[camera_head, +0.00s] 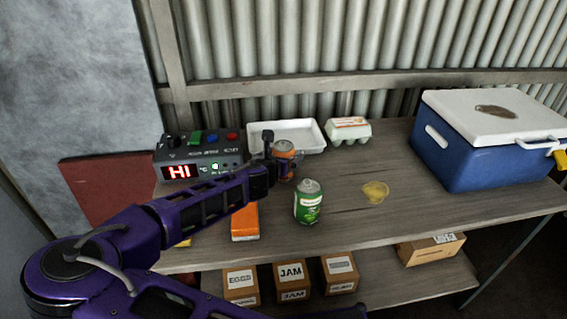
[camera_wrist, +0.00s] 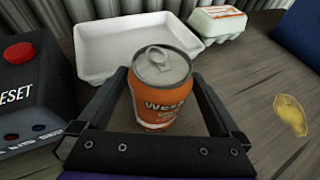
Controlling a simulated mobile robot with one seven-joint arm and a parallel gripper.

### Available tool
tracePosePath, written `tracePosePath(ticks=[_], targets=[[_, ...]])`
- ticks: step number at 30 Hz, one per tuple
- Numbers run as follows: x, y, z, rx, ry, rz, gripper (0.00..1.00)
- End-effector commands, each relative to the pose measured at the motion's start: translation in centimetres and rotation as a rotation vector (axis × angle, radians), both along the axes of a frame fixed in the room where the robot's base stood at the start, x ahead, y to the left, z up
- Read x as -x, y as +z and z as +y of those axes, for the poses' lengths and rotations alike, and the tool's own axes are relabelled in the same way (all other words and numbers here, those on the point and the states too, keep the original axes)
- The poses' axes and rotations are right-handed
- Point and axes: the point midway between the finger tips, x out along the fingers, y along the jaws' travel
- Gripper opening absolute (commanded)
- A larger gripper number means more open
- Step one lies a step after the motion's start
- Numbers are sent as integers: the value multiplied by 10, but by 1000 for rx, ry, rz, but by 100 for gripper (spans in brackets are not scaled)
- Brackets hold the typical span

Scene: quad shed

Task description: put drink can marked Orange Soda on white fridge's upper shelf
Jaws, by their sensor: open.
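An orange drink can (camera_head: 284,156) stands upright on the wooden bench; its printed name is only partly readable. In the wrist view the orange can (camera_wrist: 162,95) stands between the two fingers of my gripper (camera_wrist: 165,105). The fingers are open, one on each side of the can; in the head view my gripper (camera_head: 285,165) reaches it from the left. The white fridge and its upper shelf are not in view.
A green can (camera_head: 308,203) stands just right of my gripper. A control box (camera_head: 200,158), white tray (camera_head: 290,136), egg carton (camera_head: 348,131) and orange box (camera_head: 245,222) are close by. A blue cooler (camera_head: 480,150) stands right. Boxes (camera_head: 292,281) sit on the lower shelf.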

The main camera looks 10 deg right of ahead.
Motion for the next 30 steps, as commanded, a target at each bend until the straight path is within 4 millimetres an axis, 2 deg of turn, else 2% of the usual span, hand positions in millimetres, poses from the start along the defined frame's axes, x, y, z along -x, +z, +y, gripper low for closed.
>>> tracePosePath(ticks=[4, 18, 21, 27, 30], targets=[[0, 0, 0, 0, 1, 0, 100], [0, 0, 0, -1, 0, 0, 15], [0, 1, 0, -1, -1, -2, 0], [0, 2, 0, -2, 0, -2, 0], [0, 10, 1, -3, -1, -4, 0]])
